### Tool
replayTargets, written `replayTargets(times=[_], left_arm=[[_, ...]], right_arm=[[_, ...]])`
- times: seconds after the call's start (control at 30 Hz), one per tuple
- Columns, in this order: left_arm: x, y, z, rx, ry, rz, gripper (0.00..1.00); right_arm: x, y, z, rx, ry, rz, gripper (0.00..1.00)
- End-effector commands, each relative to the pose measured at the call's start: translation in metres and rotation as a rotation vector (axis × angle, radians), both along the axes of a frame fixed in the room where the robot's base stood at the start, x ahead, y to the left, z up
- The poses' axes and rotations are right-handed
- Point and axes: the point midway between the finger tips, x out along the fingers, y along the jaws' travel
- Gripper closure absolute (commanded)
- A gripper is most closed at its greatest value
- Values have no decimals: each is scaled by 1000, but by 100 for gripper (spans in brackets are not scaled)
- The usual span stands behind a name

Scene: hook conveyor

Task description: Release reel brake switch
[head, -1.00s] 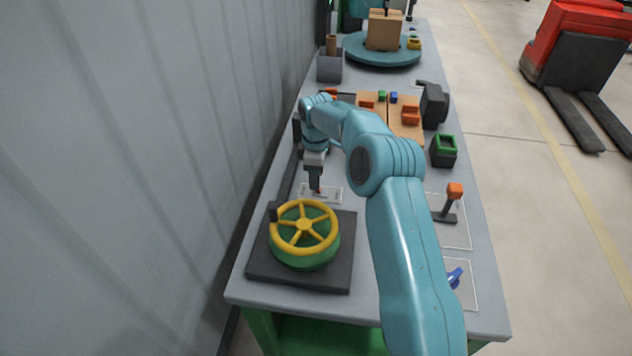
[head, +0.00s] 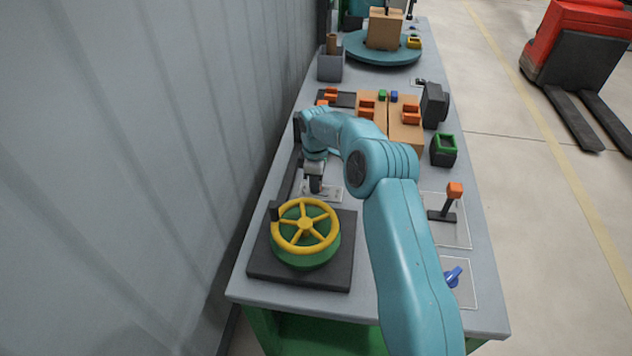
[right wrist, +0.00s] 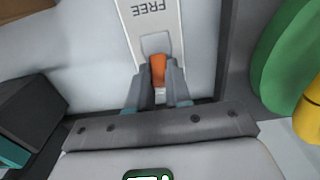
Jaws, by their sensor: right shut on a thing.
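The brake switch is a small orange lever (right wrist: 158,70) on a pale plate (right wrist: 152,27) in the right wrist view. The word FREE shows upside down on the plate, beyond the lever. My right gripper (right wrist: 158,84) is shut on the orange lever, one finger on each side. In the head view my right gripper (head: 315,188) points down at the plate (head: 332,193), behind the reel, and hides the lever. The green reel (head: 305,256) with a yellow spoked wheel (head: 305,226) sits on a dark base (head: 335,272). My left gripper is not in view.
On the bench's right side stand an orange-topped lever (head: 455,190), a blue knob (head: 453,277) and a green-rimmed black box (head: 444,150). Cardboard boxes (head: 405,133) and a teal turntable (head: 355,52) lie farther back. A grey wall runs along the left.

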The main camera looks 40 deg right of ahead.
Motion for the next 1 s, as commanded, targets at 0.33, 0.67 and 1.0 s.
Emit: replayTargets(times=[0.33,0.67,1.0], left_arm=[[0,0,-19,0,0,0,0],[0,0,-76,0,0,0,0],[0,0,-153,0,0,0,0]], right_arm=[[-5,-4,-5,54,-62,-2,100],[-15,-11,-12,218,-268,-4,100],[-23,-18,-16,393,-486,-1,100]])
